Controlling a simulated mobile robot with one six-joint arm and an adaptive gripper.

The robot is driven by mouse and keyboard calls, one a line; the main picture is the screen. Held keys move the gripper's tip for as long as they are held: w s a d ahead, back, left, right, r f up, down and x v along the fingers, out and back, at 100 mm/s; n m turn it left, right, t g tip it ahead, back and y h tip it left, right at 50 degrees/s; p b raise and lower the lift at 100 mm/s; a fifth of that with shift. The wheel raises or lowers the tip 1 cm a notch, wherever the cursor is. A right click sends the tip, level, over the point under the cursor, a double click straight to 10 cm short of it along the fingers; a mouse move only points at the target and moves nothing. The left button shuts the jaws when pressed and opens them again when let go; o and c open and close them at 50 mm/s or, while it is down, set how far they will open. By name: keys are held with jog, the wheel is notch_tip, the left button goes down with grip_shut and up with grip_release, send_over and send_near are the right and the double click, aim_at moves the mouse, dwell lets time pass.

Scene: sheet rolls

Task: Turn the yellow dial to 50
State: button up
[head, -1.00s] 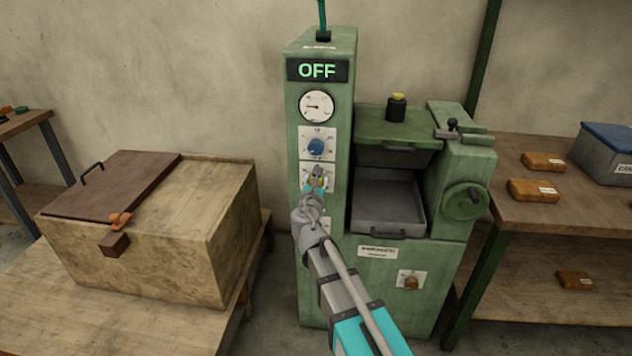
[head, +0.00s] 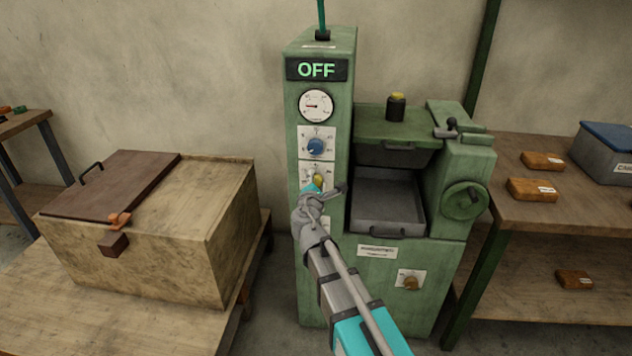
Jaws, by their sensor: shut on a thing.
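The yellow dial (head: 318,179) sits on a white scale plate (head: 307,171) on the narrow left column of the green machine (head: 293,225), below a blue dial (head: 316,146). My gripper (head: 318,185) is at the yellow dial and shut on it. The gripper and wrist hide the lower part of the plate, so I cannot read the dial's setting. The display (head: 317,70) at the top of the column reads OFF. A round gauge (head: 316,105) sits between the display and the blue dial.
An open grey tray (head: 385,205) and a green handwheel (head: 464,201) are just right of my arm. A brown knob (head: 411,283) is low on the machine. A wooden box (head: 170,240) stands on the left table. A shelf (head: 560,215) with orange-brown blocks is at right.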

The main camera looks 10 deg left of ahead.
jog(key=m, duration=0.7)
jog(key=shift+f, duration=0.1)
jog(key=m, duration=0.6)
jog(key=shift+f+m, duration=0.1)
jog(key=shift+m, duration=0.2)
jog(key=o, duration=1.1)
jog(key=shift+o, duration=0.2)
jog(key=s, duration=1.2)
jog(key=shift+d, duration=0.1)
